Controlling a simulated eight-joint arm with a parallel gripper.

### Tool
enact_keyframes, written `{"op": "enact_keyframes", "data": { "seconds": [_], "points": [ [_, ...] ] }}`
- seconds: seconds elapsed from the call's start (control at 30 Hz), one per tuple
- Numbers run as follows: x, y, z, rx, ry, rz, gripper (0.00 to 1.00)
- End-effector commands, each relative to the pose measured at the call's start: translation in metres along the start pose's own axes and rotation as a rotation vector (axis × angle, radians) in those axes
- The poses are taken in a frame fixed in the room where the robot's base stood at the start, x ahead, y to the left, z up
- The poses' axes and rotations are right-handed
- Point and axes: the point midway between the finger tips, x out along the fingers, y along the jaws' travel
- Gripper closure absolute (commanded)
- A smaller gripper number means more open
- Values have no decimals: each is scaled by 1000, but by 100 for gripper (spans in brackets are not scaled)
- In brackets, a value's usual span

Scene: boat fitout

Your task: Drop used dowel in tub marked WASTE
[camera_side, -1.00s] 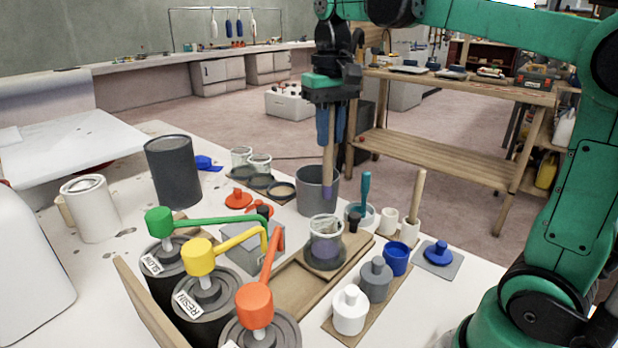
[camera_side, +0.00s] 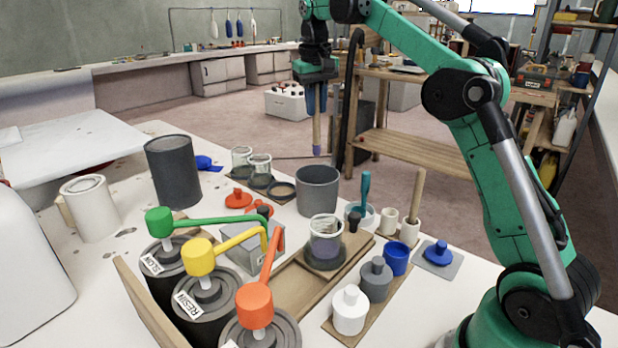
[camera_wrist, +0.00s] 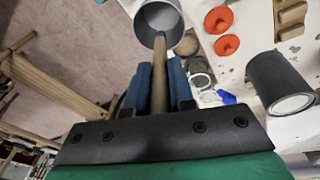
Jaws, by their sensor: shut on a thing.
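My gripper (camera_side: 316,96) has blue fingers and is shut on a wooden dowel with a purple lower end (camera_side: 317,134). It holds the dowel upright, raised behind the bench items. In the side view the dowel's tip is apart from and above the rim of a grey tub (camera_side: 317,192). In the wrist view the dowel (camera_wrist: 160,72) points at the mouth of the grey tub (camera_wrist: 143,22), its tip overlapping the rim. No WASTE marking is readable on this tub. A larger dark grey tub (camera_side: 173,172) stands to its left, with no readable mark either.
A clear jar with purple liquid (camera_side: 326,240) stands in front of the grey tub. A pale stick (camera_side: 417,195) stands in a white cup. Pump cans with green, yellow and orange heads (camera_side: 200,257) fill the front left. Red lids (camera_side: 239,198) lie left of the tub.

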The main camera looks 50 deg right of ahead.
Motion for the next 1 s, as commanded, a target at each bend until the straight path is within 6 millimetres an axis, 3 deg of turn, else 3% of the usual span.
{"op": "enact_keyframes", "data": {
  "seconds": [0.37,1.0],
  "points": [
    [16,5,-8,-2,14,13,100],
    [72,2,-4,-1,13,13,100]
  ]
}}
